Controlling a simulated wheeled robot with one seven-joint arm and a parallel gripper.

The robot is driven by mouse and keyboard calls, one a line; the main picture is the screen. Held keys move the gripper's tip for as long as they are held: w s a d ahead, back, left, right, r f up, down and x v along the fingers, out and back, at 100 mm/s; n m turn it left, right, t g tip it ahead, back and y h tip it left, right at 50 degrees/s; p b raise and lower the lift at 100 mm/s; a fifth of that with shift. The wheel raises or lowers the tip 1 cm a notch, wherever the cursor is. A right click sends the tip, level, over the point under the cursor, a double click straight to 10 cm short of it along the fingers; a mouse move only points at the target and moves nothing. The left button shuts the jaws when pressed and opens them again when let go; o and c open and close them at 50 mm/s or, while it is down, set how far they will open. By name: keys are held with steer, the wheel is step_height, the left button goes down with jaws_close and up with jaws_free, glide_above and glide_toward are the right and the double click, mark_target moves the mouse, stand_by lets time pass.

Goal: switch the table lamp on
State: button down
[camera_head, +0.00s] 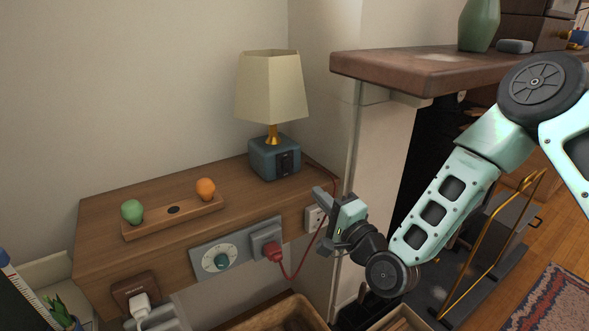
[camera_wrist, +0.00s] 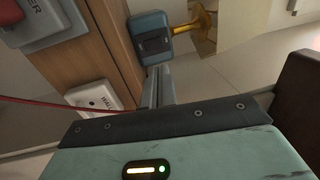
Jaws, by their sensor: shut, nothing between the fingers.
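The table lamp has a cream shade (camera_head: 272,88), a brass stem (camera_head: 272,134) and a blue-grey box base (camera_head: 262,158). It stands upright on the wooden shelf, and its shade shows no clear glow. A dark switch panel (camera_head: 286,163) is on the base's front; its setting is too small to tell. In the wrist view the base (camera_wrist: 147,22) shows just beyond the fingertips. My gripper (camera_head: 319,192) is shut and empty, to the right of and below the base, by the shelf's right end. Its fingers (camera_wrist: 160,84) also show in the wrist view; whether they touch anything is unclear.
A red plug (camera_head: 272,252) sits in a grey box on the shelf front (camera_head: 164,256), its red cord running up behind my gripper. A white wall socket (camera_head: 315,217) is close by. A dial plate (camera_head: 218,261) and a bulb tray (camera_head: 172,220) are left.

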mark_target(288, 162)
steer(key=x, duration=1.1)
steer(key=shift+r+p, duration=0.1)
steer(key=shift+p, duration=0.25)
steer(key=shift+w+a+r+p, duration=0.1)
steer(key=shift+w+r+p, duration=0.1)
steer(key=shift+p, duration=0.2)
